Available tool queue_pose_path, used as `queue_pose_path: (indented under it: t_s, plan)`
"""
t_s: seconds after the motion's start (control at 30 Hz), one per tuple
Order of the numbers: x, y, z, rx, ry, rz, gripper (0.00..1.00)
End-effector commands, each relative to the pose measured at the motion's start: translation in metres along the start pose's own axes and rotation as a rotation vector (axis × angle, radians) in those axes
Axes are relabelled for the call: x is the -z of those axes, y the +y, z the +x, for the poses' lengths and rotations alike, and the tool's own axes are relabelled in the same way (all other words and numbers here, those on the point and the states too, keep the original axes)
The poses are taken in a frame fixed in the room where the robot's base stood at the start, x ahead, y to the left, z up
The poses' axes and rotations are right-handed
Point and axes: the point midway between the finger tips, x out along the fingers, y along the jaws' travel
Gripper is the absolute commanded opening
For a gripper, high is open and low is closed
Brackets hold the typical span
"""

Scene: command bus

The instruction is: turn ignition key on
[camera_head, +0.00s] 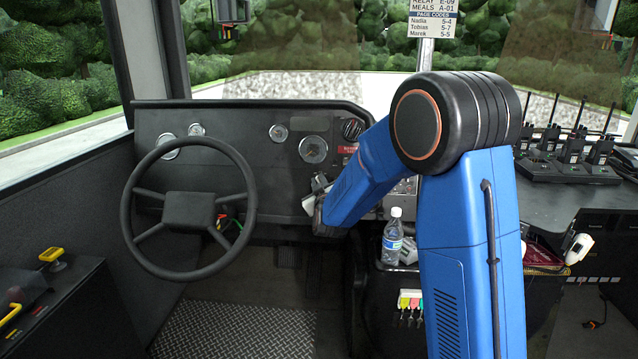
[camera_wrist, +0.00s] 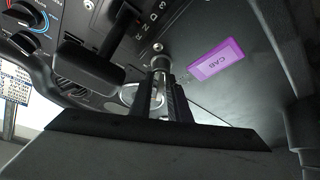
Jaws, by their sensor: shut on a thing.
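The ignition key's silver head (camera_wrist: 160,64) shows in the wrist view at the dash panel, between my fingertips. A purple tag marked CAB (camera_wrist: 215,58) hangs beside it to the right. My gripper (camera_wrist: 161,78) is shut on the key, and its fingers hide most of it. In the head view my gripper (camera_head: 316,200) is at the dash, right of the steering wheel (camera_head: 190,209). The key cannot be made out there, and its turn angle is unclear.
A black lever (camera_wrist: 90,65) stands close to the left of my fingers in the wrist view, with dial knobs (camera_wrist: 27,43) further left. In the head view a water bottle (camera_head: 392,238) stands below my forearm. Radios (camera_head: 572,150) sit on the right counter.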

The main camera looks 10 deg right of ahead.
Motion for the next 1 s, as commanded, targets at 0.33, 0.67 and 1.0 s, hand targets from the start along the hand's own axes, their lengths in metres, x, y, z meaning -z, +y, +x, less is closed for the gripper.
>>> queue_pose_path:
  t_s: [0.33, 0.67, 1.0]
  plan:
    - [0.0006, -0.0023, 0.0002, -0.102, 0.001, 0.234, 0.00]
    - [0.0012, -0.0021, 0.0002, -0.230, 0.002, 0.522, 0.00]
    - [0.0017, -0.0016, 0.0003, -0.356, 0.002, 0.805, 0.00]
